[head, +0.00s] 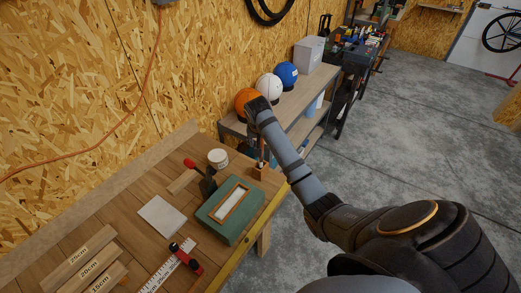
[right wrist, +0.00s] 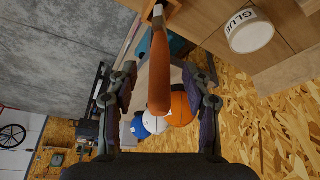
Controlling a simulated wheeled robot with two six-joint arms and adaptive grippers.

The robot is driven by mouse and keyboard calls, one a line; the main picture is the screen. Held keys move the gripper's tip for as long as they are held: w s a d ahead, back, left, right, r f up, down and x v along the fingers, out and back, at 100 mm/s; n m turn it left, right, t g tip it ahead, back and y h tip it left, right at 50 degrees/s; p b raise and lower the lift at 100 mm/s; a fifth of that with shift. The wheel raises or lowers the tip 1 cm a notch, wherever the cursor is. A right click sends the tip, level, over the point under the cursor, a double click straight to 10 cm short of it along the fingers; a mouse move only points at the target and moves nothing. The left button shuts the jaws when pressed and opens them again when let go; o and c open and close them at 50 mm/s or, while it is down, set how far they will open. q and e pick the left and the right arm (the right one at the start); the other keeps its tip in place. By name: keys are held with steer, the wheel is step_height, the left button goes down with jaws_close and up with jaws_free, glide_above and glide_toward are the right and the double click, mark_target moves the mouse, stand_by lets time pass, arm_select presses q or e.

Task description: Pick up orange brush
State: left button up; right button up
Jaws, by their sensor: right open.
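The orange brush (right wrist: 159,70) shows large in the right wrist view, its handle end toward the camera. Its far end meets a small wooden holder (right wrist: 165,10). In the head view, the brush (head: 261,150) is a thin upright shape in the holder (head: 260,171) at the bench's right edge. My right gripper (right wrist: 160,84) is open, with one finger on either side of the handle and visible gaps to both. In the head view my right wrist is above the brush and the fingers are hard to make out. My left gripper is not in view.
A glue tub (head: 217,157) stands left of the holder, beside a red-handled tool (head: 203,176). A green box (head: 228,228) lies in front. Orange (head: 244,97), white (head: 268,85) and blue (head: 286,73) balls sit on a shelf behind. A white tile (head: 161,216) lies left.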

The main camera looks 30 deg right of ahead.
mark_target(261, 146)
steer(key=p+x, duration=0.1)
steer(key=x, duration=0.2)
steer(key=shift+f, duration=0.4)
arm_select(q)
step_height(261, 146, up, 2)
arm_select(e)
jaws_close()
